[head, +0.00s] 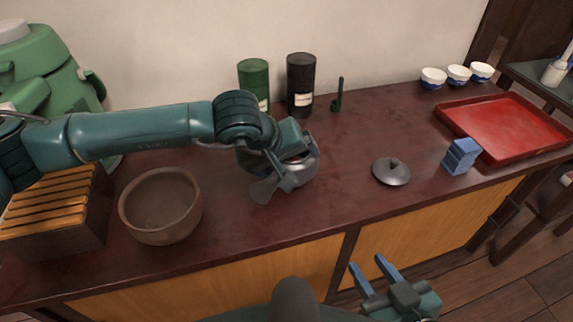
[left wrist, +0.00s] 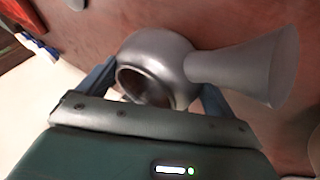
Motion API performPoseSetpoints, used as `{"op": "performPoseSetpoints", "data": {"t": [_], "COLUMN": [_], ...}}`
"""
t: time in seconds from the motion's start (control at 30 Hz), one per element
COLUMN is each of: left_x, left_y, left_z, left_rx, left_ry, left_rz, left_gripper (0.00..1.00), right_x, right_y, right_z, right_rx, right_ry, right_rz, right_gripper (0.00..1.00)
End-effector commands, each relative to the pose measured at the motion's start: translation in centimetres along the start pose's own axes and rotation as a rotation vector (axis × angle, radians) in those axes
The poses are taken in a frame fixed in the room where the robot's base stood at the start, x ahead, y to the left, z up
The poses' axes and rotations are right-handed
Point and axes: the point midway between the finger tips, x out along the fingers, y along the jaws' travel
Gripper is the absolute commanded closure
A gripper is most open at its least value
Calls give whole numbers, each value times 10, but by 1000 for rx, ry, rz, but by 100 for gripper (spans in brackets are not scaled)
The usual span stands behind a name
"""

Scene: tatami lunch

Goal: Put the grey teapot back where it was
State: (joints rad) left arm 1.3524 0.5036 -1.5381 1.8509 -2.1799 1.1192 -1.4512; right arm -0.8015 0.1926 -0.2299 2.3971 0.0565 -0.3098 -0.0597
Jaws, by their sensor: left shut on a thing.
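The grey teapot (left wrist: 165,50) is a round metal pot with an open top and a flared side handle (left wrist: 240,70). My left gripper (head: 295,163) is shut on it, with a blue finger on each side of the body in the left wrist view. In the head view the teapot (head: 309,167) is partly hidden behind the gripper, over the middle of the dark counter. I cannot tell whether it touches the counter. A grey lid (head: 391,172) with a knob lies on the counter to the right. My right gripper (head: 375,268) is open and empty in front of the counter.
A brown bowl (head: 160,207) and a slatted wooden box (head: 55,212) stand at left. A green canister (head: 254,84), a black canister (head: 301,85) and a green scoop (head: 338,96) stand behind. A blue block (head: 460,156), red tray (head: 487,155) and white-blue cups (head: 458,76) are at right.

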Motion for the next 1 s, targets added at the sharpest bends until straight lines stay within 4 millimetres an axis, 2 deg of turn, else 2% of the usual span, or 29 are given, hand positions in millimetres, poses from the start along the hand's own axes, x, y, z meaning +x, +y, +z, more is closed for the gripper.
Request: {"op": "performPoseSetpoints", "data": {"t": [0.1, 0.47, 0.5, 0.6, 0.87, 1.0], "left_x": [12, 15, 14, 14, 12, -4], "left_y": [-6, -7, -7, -7, -6, -6], "left_z": [5, 6, 6, 6, 5, 5], "left_rx": [0, 1, 0, 0, 0, 0], "left_ry": [0, 1, 0, 0, 0, 2], "left_rz": [2, 2, 0, 0, 0, 2], "left_gripper": [47, 47, 7, 0, 0, 0], "right_x": [1, 2, 2, 2, 2, 1], "right_y": [0, -1, -1, -2, -2, -1], "right_z": [2, 6, 6, 6, 1, -2], "right_rx": [-4, -8, -10, -10, -7, -2], "right_ry": [-3, -7, -9, -10, -5, 5], "right_rz": [-2, -3, -4, -5, -6, -5], "right_gripper": [64, 64, 64, 64, 64, 64]}}
